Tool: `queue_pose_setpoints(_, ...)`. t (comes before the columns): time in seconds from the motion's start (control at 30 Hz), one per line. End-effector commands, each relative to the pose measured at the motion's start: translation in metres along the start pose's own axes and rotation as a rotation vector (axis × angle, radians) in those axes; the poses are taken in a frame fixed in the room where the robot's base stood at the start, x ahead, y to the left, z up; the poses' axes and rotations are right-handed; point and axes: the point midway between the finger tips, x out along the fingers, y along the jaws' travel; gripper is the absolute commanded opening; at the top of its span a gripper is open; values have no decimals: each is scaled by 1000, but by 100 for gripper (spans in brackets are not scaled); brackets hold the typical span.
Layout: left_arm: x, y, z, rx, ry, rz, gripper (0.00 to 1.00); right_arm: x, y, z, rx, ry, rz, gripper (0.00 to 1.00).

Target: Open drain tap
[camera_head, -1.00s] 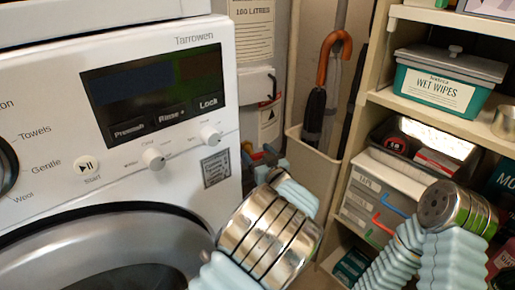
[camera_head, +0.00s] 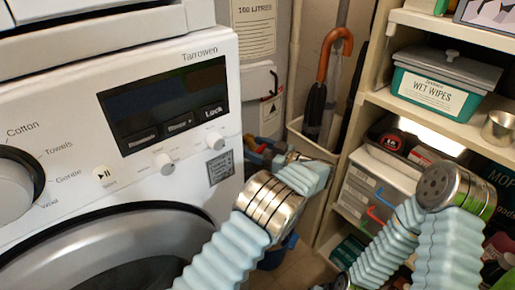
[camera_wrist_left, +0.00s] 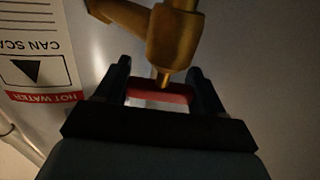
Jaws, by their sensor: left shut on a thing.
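The brass drain tap (camera_wrist_left: 176,40) shows at the top of the left wrist view, with its body and stem pointing down toward my left gripper (camera_wrist_left: 160,88). A red bar, apparently the tap's handle (camera_wrist_left: 158,96), lies across between the two dark fingers. My left gripper is shut on this handle. In the head view my left arm reaches into the gap right of the washing machine; the fingers and the tap are too small and covered to make out there.
The washing machine (camera_head: 215,190) fills the left. A tank with a label (camera_head: 254,30) stands behind. Umbrellas stand in a pale holder (camera_head: 312,143). Shelves with a wet wipes box (camera_head: 440,85) close off the right. A hot-water warning label (camera_wrist_left: 38,70) is near the tap.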

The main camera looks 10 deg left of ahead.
Motion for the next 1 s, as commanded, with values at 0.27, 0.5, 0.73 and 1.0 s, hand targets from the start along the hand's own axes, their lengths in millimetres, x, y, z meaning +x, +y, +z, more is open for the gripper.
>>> queue_pose_setpoints(0.27, 0, -1, 2, 2, -3, -9, 38, 0, 0, 0, 0, 0, 0, 42)
queue_pose_setpoints(0.5, 0, 0, 3, 2, -3, -8, 83, 0, 0, 0, 0, 0, 0, 42)
queue_pose_setpoints(0.73, 0, 0, 2, 1, -2, -7, 92, 0, 0, 0, 0, 0, 0, 42)
queue_pose_setpoints(1.0, -20, 1, 2, -1, -2, -5, 92, 1, 0, 0, 0, 0, 0, 42)
